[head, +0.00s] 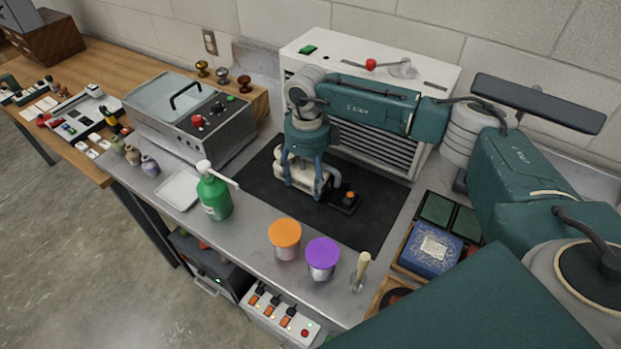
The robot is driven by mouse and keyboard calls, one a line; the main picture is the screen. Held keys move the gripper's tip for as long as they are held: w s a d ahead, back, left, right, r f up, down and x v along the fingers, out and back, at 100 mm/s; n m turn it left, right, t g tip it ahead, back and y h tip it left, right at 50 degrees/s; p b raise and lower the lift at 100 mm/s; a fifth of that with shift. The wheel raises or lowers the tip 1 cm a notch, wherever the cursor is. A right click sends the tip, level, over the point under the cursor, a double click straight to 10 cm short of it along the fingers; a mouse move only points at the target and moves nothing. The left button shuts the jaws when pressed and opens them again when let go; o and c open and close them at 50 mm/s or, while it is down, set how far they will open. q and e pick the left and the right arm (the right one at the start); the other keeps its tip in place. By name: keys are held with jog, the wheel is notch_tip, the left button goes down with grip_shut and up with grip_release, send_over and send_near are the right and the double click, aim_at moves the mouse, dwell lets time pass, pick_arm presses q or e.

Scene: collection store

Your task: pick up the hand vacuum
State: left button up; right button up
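A cream and black device with an orange button, which looks like the hand vacuum (346,201), lies on the black mat (265,205) in the head view. Its cream body is partly hidden by my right gripper (304,183). That gripper points down from above, with its blue fingers apart on either side of the cream body. I cannot tell whether the fingers press on it. The device appears to rest on the mat. My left gripper is not in view.
A white vented cabinet (300,48) stands right behind the mat. A green pump bottle (214,196), orange-lidded jar (285,236) and purple-lidded jar (322,257) stand in front. A glass-topped metal box (190,140) is at left. A blue box (430,252) is at right.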

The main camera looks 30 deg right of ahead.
aim_at(308, 175)
jog(key=c, duration=0.7)
jog(key=shift+w+r, duration=0.1)
jog(key=shift+c, duration=0.2)
jog(key=shift+r, duration=0.4)
notch_tip(308, 175, up, 19)
jog(key=b, duration=0.5)
jog(key=shift+r, duration=0.1)
jog(key=o, duration=1.1)
jog(key=shift+c, duration=0.2)
jog(key=c, duration=0.4)
jog(key=shift+o, duration=0.2)
